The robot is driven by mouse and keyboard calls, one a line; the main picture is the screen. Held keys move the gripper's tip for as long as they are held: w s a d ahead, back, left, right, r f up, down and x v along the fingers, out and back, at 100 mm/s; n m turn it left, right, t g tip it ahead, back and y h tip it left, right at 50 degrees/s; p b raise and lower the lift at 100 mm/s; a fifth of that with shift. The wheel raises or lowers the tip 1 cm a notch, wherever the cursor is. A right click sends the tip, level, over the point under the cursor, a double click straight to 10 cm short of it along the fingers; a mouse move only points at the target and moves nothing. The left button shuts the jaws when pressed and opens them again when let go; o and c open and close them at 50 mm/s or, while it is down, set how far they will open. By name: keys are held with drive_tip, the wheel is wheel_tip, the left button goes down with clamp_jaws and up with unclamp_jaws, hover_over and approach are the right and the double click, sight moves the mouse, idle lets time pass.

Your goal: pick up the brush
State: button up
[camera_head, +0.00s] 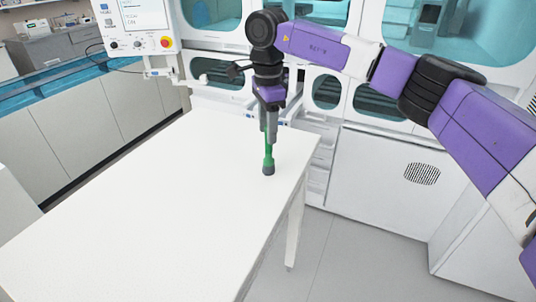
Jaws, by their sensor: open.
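The brush (268,161) stands upright near the far right corner of the white table (150,205). It has a green handle and a dark grey lower end that meets the tabletop. My gripper (268,138) points straight down over the brush. Its fingers are open and come down around or beside the upper part of the handle. The top of the brush is hidden by the fingers. I cannot tell whether the fingers touch it.
White machine cabinets (385,175) with teal windows stand behind and to the right of the table. A control panel (138,25) with a red button hangs at the back left. The rest of the tabletop is bare.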

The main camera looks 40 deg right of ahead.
sight(269, 152)
drive_tip(key=shift+s+f+p, duration=0.2)
drive_tip(key=shift+f+p, duration=0.2)
drive_tip(key=shift+f, duration=1.65)
drive_tip(key=shift+c, duration=0.5)
clamp_jaws()
